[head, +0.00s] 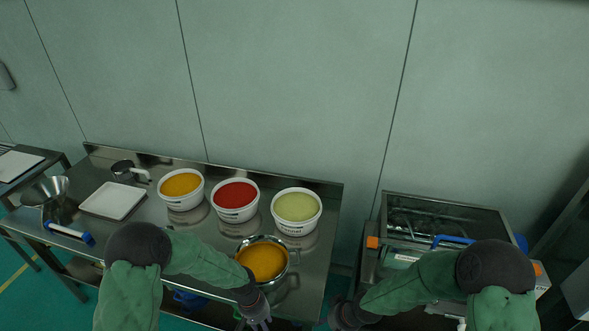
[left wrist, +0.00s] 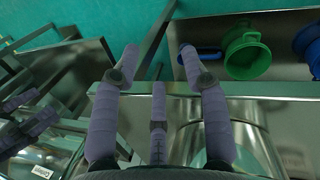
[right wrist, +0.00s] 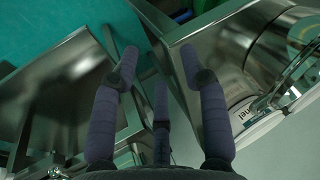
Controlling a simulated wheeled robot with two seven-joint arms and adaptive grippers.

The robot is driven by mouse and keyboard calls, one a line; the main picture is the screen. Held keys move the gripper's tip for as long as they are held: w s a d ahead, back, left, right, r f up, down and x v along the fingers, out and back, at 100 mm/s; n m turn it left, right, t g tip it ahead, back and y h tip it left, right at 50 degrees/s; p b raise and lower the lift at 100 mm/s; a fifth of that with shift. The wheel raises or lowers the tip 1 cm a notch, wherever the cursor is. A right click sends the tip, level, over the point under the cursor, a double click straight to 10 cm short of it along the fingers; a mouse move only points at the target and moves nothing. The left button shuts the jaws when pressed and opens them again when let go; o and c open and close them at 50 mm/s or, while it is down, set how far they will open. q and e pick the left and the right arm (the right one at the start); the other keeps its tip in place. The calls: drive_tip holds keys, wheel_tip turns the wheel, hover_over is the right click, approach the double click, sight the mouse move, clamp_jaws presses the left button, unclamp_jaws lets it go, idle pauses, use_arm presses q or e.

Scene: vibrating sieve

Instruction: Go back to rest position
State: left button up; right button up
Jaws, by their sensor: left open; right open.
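My left gripper (head: 258,318) is in front of the steel table's near edge, just below the metal pot of orange contents (head: 262,260) in the head view. In the left wrist view its fingers (left wrist: 157,62) are spread and empty. My right gripper (head: 342,312) is low in the gap between the table and the sieve machine (head: 445,222). In the right wrist view its fingers (right wrist: 158,68) are apart with nothing between them. Neither gripper visibly touches the pot or the machine.
The steel table (head: 330,205) carries white tubs of orange (head: 181,187), red (head: 236,198) and pale green (head: 297,208) contents, a white tray (head: 112,201) and a metal funnel (head: 44,191). A green container (left wrist: 247,54) sits on a lower shelf.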

use_arm(q)
drive_tip(key=s+f+n+t+h+b, duration=0.1)
drive_tip(key=s+f+b, duration=0.3)
drive_tip(key=s+f, duration=0.7)
drive_tip(key=shift+s+n+h, duration=0.4)
drive_tip(key=shift+s+n, duration=0.2)
drive_tip(key=shift+s, duration=1.2)
use_arm(e)
drive_tip(key=s+f+m+g, duration=0.2)
drive_tip(key=s+f, duration=1.1)
drive_tip(key=f, duration=0.1)
drive_tip(key=shift+s+a, duration=0.25)
